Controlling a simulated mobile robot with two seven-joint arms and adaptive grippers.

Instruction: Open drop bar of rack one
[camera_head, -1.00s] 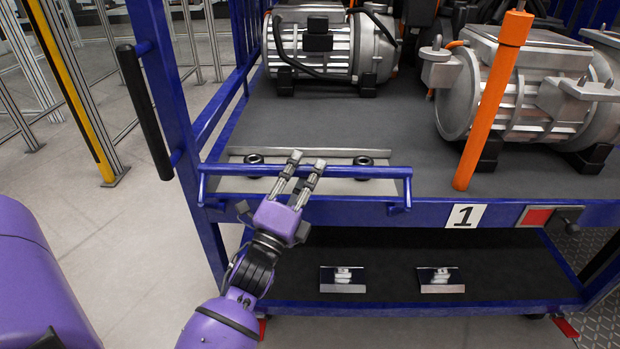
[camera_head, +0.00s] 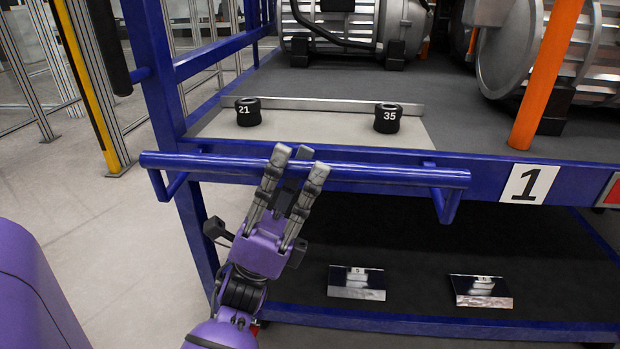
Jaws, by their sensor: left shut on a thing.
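The drop bar (camera_head: 390,174) is a blue horizontal tube at the front of rack one, with a short bent arm at each end. It is swung out from the shelf edge and sits a little in front of it. My left gripper (camera_head: 297,168) is shut on the bar left of its middle, its fingers over the tube. The rack (camera_head: 168,110) is blue and bears a white label (camera_head: 524,184) with the number 1. My right gripper is not in view.
Two black round parts marked 21 (camera_head: 248,112) and 35 (camera_head: 387,118) stand on the shelf behind the bar. Small metal plates (camera_head: 357,283) lie on the lower shelf.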

